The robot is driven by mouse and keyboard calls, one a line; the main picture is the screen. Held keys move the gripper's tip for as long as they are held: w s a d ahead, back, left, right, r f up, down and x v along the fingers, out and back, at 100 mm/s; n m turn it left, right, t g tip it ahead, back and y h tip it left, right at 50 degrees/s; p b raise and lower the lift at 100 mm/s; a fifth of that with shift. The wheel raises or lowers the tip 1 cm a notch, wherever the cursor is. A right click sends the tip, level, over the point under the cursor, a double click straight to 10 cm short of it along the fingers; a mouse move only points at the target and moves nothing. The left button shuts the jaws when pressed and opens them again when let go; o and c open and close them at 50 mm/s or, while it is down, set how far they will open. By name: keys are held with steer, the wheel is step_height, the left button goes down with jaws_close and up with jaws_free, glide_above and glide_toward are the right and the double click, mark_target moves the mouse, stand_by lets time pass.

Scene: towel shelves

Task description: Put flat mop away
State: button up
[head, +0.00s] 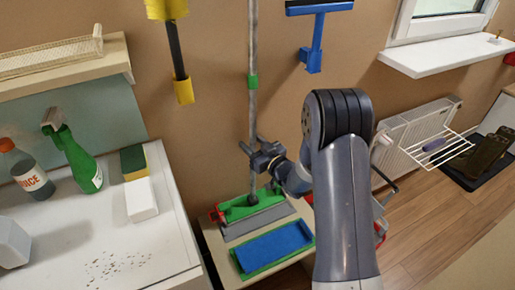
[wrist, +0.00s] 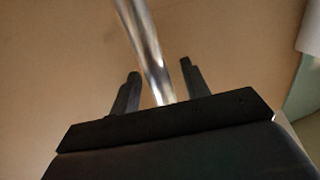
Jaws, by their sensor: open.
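The flat mop (head: 253,110) stands upright against the brown wall, with a grey metal pole and a green clip partway up. Its green head with a grey pad (head: 257,218) rests on a low light-coloured ledge. My gripper (head: 249,153) is at the lower part of the pole. In the wrist view, my gripper's two dark fingers (wrist: 160,72) are open, and the shiny pole (wrist: 147,45) runs between them, tilted in that picture. A gap shows on either side of the pole; I cannot tell whether it touches the palm.
A blue pad with green edges (head: 273,246) lies in front of the mop head. A white counter (head: 75,245) at left holds a green spray bottle (head: 77,155), a juice bottle (head: 25,170) and sponges. A yellow brush (head: 178,55) and blue squeegee (head: 315,40) hang on the wall. A radiator (head: 415,130) stands at right.

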mark_target(255, 128)
jaws_close()
stand_by(0.4)
stand_by(0.4)
steer(key=c, duration=0.6)
jaws_free()
steer(key=shift+r, duration=0.1)
jaws_close()
steer(key=shift+r+p, duration=1.6)
steer(key=shift+r, duration=1.9)
steer(key=shift+s, duration=0.1)
